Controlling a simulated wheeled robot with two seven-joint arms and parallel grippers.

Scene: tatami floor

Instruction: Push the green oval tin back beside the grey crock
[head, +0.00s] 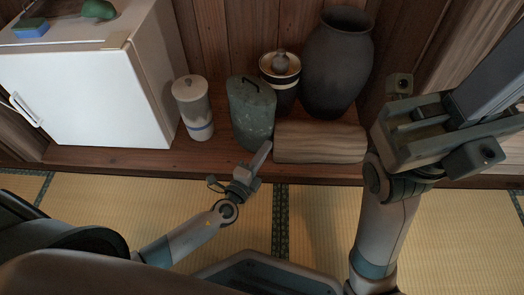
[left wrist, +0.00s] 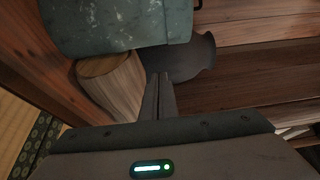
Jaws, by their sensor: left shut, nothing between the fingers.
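The green oval tin (head: 252,117) stands upright on the wooden ledge, its dark handle on top. In the left wrist view the tin (left wrist: 115,25) fills the upper left. My left gripper (head: 266,147) is shut and empty, its tips low at the tin's front right; I cannot tell whether they touch. The fingers (left wrist: 160,78) point up in the wrist view. I cannot be sure which vessel is the grey crock: a large dark grey jar (head: 338,65) stands back right, and a pale grey lidded jar (head: 193,108) with a blue band stands left. My right gripper (head: 488,75) is raised at the right, its jaws unclear.
A knob-lidded jar (head: 280,72) stands behind the tin, near the wall. A wooden block (head: 320,143) lies right of the tin along the ledge's front. A white cabinet (head: 95,95) stands at the left. The tatami floor (head: 120,210) in front is clear.

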